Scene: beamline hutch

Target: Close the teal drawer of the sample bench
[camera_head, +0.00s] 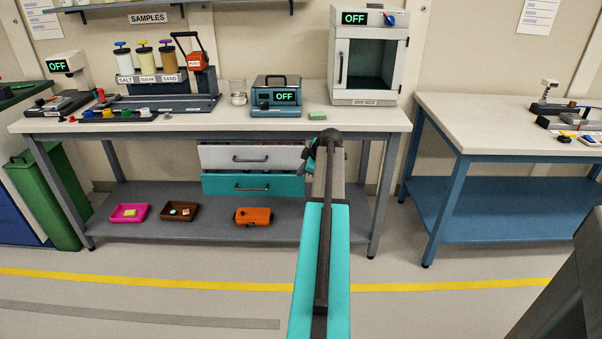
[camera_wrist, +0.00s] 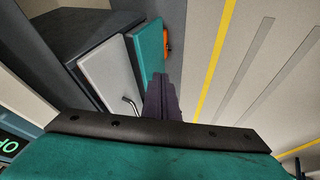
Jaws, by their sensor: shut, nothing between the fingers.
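The teal drawer (camera_head: 253,186) is the lower of two drawers under the sample bench (camera_head: 60,126). Its front has a dark handle, and I cannot tell for certain how far it stands out. The wrist view shows part of its teal front (camera_wrist: 149,45), next to the pale upper drawer (camera_wrist: 104,72). My gripper (camera_head: 309,158) is shut and empty, near the right end of the drawer fronts. Its dark fingers (camera_wrist: 161,97) overlap the lower end of the fronts in the wrist view, and contact is unclear. My arm hides the area right of the drawers.
The white upper drawer (camera_head: 222,157) shows contents above its front, so it stands partly open. Pink (camera_head: 116,219), brown (camera_head: 170,218) and orange (camera_head: 250,222) trays sit on the lower shelf. A blue-framed table (camera_head: 450,150) stands right. The floor in front is clear.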

